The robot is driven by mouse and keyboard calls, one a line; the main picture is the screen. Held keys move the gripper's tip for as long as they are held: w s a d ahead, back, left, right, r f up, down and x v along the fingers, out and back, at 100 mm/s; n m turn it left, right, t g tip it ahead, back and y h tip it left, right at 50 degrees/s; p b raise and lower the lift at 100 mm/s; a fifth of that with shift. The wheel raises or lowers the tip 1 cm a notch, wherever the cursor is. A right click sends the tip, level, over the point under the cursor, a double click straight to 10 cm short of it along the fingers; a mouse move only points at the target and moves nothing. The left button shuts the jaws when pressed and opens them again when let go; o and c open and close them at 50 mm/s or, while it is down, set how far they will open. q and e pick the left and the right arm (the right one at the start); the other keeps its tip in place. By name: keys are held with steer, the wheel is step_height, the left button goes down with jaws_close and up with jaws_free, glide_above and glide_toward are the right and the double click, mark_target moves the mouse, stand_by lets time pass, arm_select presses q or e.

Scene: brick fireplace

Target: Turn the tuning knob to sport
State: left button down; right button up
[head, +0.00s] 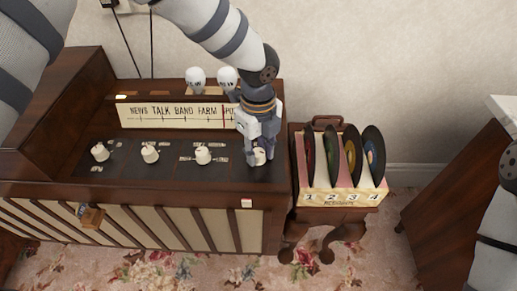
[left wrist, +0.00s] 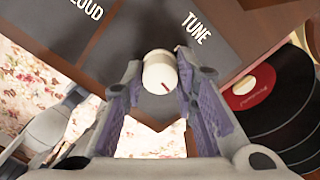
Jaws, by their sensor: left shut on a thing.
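The tuning knob (left wrist: 160,73) is white with a red mark, below the label TUNE in the left wrist view. In the head view it (head: 260,156) is the rightmost knob on the radio's dark panel. My left gripper (left wrist: 160,85) is shut on it, one finger on each side. In the head view the left gripper (head: 259,152) comes down over the knob and partly hides it. A red pointer (head: 224,117) stands near the start of SPO. My right gripper is out of view.
Other white knobs (head: 150,153) sit left on the panel. Two white shakers (head: 196,79) stand behind the dial. A numbered rack of records (head: 340,172) on a small table stands close to the radio's right. A dark wooden cabinet (head: 455,190) is farther right.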

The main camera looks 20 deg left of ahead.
mark_target(258, 152)
arm_select(q)
steer(key=shift+m, duration=1.8)
steer(key=c, duration=1.3)
jaws_free()
step_height(258, 152, up, 12)
